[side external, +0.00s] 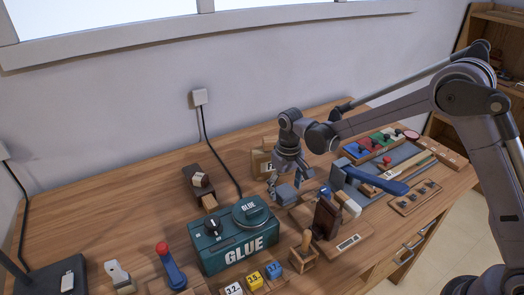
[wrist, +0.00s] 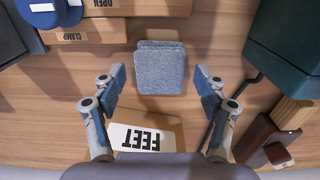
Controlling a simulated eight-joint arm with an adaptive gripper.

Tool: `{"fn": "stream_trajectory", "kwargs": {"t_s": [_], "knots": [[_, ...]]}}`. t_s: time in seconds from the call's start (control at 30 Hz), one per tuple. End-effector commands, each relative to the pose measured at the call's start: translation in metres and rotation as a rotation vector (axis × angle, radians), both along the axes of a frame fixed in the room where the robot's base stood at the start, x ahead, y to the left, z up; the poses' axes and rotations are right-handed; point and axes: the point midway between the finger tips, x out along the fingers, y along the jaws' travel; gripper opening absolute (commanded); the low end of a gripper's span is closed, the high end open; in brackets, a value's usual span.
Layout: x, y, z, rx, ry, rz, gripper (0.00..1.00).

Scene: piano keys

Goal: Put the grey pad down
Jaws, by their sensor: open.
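The grey pad (wrist: 161,70) is a squarish blue-grey piece with a fabric look. It appears to lie flat on the wooden table in the wrist view, with a second layer or edge showing at its top. In the side view the pad (side external: 284,194) is just below my gripper (side external: 289,180), which points down. In the wrist view my gripper (wrist: 160,88) is open, with one finger on each side of the pad's near end. A gap shows between each finger and the pad. The exact height of the fingertips above the table is hard to tell.
A tan box labelled FEET (wrist: 158,136) is close to my gripper's base side. The teal GLUE box (side external: 235,240) stands left of the pad in the side view. A dark wooden block (side external: 326,218) and a blue-handled tool (side external: 376,180) are to the right.

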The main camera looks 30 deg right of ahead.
Motion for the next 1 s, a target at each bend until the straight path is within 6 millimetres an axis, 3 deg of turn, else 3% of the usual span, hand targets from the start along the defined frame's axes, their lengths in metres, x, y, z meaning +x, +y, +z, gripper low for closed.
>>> {"fn": "stream_trajectory", "kwargs": {"t_s": [0.27,0.7,1.0], "knots": [[0.000,0.000,0.015,0.000,0.000,0.000,0.73],[0.000,0.000,0.098,0.000,0.000,0.000,0.73],[-0.002,-0.001,0.124,0.001,-0.004,0.000,0.73]]}}
